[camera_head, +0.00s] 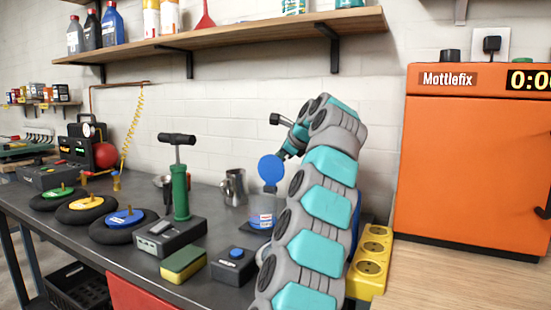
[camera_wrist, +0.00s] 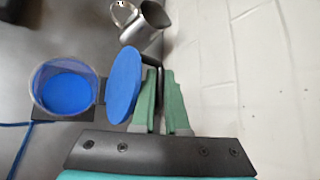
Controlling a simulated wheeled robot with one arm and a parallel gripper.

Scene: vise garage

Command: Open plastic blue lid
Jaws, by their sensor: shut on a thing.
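The blue lid (camera_head: 271,169) stands steeply raised above a clear container (camera_head: 262,222) on the bench. In the wrist view the lid (camera_wrist: 123,85) is seen nearly edge-on, and the round container (camera_wrist: 65,88) lies to its left, open, with blue contents. My gripper (camera_head: 283,154) comes to the lid from above and the right. The container appears upright.
A metal jug (camera_wrist: 145,25) stands behind the container. A green hand pump (camera_head: 180,195), a box with a blue button (camera_head: 234,265) and a sponge (camera_head: 184,263) are to the left. A yellow power strip (camera_head: 372,262) and orange cabinet (camera_head: 470,170) are right. A shelf (camera_head: 240,35) hangs above.

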